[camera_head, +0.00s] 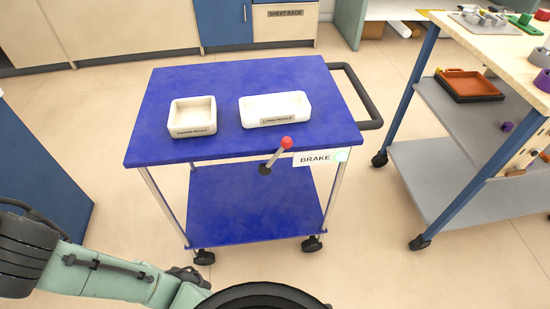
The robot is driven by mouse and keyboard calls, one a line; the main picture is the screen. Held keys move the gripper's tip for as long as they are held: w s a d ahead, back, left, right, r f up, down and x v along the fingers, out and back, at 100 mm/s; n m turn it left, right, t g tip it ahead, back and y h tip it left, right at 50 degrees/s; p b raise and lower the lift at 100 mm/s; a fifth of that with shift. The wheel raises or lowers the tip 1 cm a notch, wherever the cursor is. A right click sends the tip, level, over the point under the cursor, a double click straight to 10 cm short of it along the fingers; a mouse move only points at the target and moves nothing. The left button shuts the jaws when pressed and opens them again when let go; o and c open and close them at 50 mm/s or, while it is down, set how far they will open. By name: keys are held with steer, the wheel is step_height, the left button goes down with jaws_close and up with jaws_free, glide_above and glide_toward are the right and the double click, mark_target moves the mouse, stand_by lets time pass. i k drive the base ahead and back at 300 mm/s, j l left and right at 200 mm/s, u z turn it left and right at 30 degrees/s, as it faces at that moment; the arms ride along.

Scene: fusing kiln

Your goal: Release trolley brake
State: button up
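The trolley (220,79) has a blue top, a blue lower shelf and black castors. Its brake lever (276,154) is on the front side near the right corner. The lever is a grey rod with a red knob, rising up and to the right from a black pivot. A white label (313,158) reading BRAKE is beside it, with a pale green patch at its right end. My arm shows at the lower left and bottom, in front of the trolley. My gripper's fingers cannot be made out, and nothing of mine touches the lever.
Two white moulds, a square one (192,131) and a longer one (275,122), sit on the trolley top. A black handle (372,100) sticks out on the right. A workbench (455,205) stands at right, a blue cabinet (40,160) at left. Floor between them is clear.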

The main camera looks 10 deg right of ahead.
mark_target(265, 170)
steer(key=z, duration=1.65)
steer(key=k+l, duration=0.1)
steer(key=k, duration=0.2)
steer(key=k+l, duration=0.1)
steer(key=k, duration=0.25)
